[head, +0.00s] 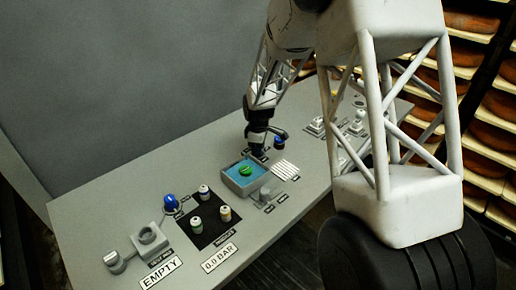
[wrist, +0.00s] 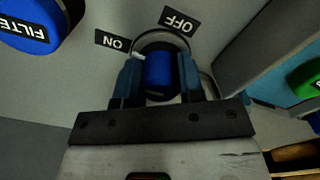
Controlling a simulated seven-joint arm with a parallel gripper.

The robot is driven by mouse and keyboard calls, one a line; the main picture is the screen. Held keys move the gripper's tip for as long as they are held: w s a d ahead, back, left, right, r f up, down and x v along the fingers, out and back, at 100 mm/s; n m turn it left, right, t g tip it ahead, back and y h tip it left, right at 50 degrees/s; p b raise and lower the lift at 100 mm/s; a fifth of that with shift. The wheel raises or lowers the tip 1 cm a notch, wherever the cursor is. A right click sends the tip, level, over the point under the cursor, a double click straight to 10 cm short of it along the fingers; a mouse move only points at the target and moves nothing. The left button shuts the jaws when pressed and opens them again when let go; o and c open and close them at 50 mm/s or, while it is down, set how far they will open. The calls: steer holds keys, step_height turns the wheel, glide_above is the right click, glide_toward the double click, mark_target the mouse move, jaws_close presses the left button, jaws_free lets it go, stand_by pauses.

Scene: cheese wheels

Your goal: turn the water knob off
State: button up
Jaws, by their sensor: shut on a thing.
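The blue water knob (wrist: 158,72) is in the middle of the wrist view, between an ON label (wrist: 113,41) on the left and an OFF label (wrist: 179,21) on the right. My gripper (wrist: 158,64) is shut on it, one dark blue finger on each side. In the head view my gripper (head: 253,149) is down at the panel, just behind the blue basin, and the held knob is hidden there. A small pale mark shows beside the left finger; I cannot tell whether it is the knob's pointer.
A blue FILTER knob (wrist: 28,24) is close to the left in the wrist view. The basin (head: 228,182) with a green object (head: 246,170) is in front of my gripper. Another blue knob (head: 170,201), several small jars and labels stand left on the grey panel (head: 100,215).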

steer(key=shift+m, duration=0.4)
steer(key=m, duration=0.8)
steer(key=shift+s+a+m, duration=0.1)
steer(key=shift+m, duration=0.3)
steer(key=m, duration=0.4)
steer(key=shift+a+m, duration=0.1)
steer(key=shift+m, duration=2.1)
steer(key=o, duration=0.9)
steer(key=shift+r, duration=0.15)
